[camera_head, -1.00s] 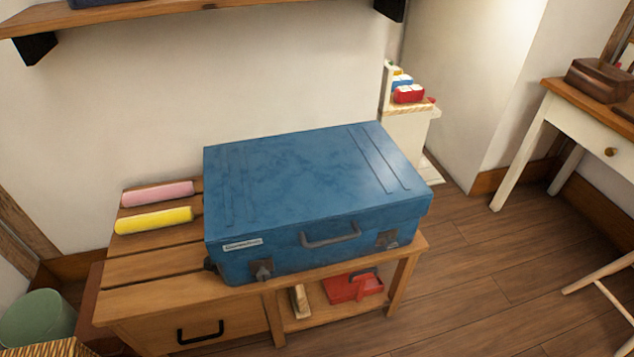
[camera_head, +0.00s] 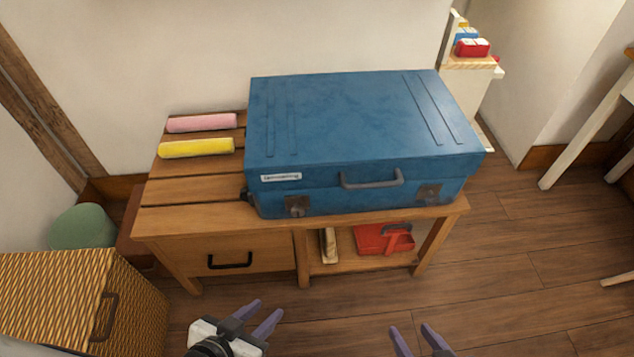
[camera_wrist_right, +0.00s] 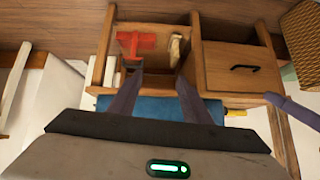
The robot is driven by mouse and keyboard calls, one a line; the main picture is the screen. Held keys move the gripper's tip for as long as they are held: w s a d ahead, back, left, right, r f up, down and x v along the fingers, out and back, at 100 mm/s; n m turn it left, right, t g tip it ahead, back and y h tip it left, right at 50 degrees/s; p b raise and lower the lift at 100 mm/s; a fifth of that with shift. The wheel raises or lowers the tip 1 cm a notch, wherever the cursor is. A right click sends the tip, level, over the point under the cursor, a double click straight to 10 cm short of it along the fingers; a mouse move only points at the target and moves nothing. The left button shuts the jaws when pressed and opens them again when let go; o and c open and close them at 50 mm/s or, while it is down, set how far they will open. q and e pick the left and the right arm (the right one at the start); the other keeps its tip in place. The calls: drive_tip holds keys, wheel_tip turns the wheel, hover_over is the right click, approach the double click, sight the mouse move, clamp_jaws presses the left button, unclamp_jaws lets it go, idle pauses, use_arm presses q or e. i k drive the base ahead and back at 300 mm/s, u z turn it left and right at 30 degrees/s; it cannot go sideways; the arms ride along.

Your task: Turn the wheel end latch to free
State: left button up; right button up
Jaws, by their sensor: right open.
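A blue suitcase (camera_head: 360,125) lies flat and closed on the slatted wooden bench (camera_head: 190,218), its handle (camera_head: 372,180) facing me. A dark latch sits on the front at each end: the left latch (camera_head: 297,206), near a dark wheel-like part (camera_head: 247,197) at the left end, and the right latch (camera_head: 428,194). The latch positions are too small to read. My left gripper (camera_head: 268,308) is open and empty, below and in front of the bench drawer. My right gripper (camera_head: 410,329) is open and empty at the lower edge; its fingers also show in the right wrist view (camera_wrist_right: 157,75).
Pink (camera_head: 202,123) and yellow (camera_head: 197,148) rolls lie on the bench left of the suitcase. A red toolbox (camera_head: 384,240) sits on the lower shelf. A wicker basket (camera_head: 60,290) stands at the lower left.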

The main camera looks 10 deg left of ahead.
sight(297, 211)
drive_tip(key=k, duration=1.3)
drive_tip(key=u, duration=0.8)
drive_tip(key=i, duration=1.25)
drive_tip(key=u, duration=0.15)
